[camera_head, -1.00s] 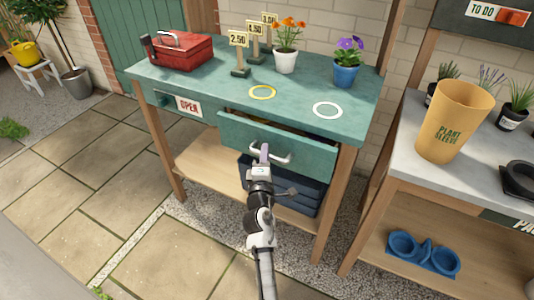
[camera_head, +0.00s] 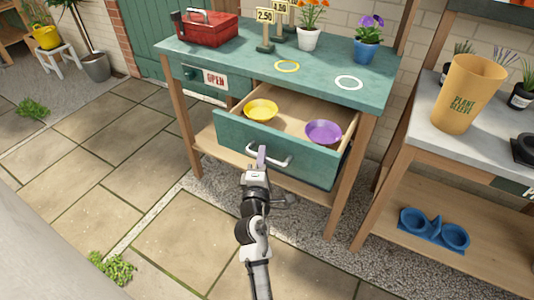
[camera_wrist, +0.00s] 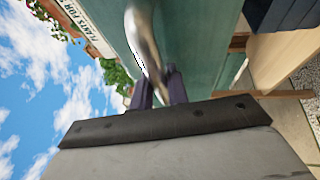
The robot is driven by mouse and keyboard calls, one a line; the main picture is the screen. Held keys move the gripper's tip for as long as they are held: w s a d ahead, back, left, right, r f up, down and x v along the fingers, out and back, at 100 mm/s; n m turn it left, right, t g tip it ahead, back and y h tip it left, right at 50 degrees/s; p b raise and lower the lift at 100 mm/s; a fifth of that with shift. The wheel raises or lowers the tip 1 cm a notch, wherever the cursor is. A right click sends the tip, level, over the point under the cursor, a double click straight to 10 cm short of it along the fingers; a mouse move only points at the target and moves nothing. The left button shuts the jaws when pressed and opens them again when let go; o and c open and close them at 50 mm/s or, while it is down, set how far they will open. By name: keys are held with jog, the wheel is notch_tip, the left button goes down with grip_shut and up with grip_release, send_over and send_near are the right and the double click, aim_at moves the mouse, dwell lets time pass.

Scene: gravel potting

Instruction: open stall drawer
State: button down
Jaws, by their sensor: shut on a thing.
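The stall drawer (camera_head: 270,148) is a teal drawer under the right part of the stall's teal tabletop (camera_head: 316,74). It is pulled well out and its inside shows. A yellow bowl (camera_head: 261,109) and a purple bowl (camera_head: 323,132) lie in it. My gripper (camera_head: 262,158) is in front of the drawer, shut on its silver handle (camera_head: 285,160). In the wrist view the purple-grey fingers (camera_wrist: 161,88) close around the curved metal handle (camera_wrist: 147,38), next to the teal drawer front (camera_wrist: 198,45).
A red toolbox (camera_head: 207,29), price signs (camera_head: 264,32) and potted flowers (camera_head: 367,40) stand on the tabletop. A second bench at right holds a tan plant sleeve (camera_head: 468,95) and a blue double-cup piece (camera_head: 434,230). Open paving (camera_head: 178,235) lies in front.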

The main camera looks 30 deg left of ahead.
jog(key=shift+s, duration=0.7)
jog(key=c, duration=1.4)
grip_release()
jog(key=shift+o, duration=0.2)
jog(key=shift+s+f, duration=0.1)
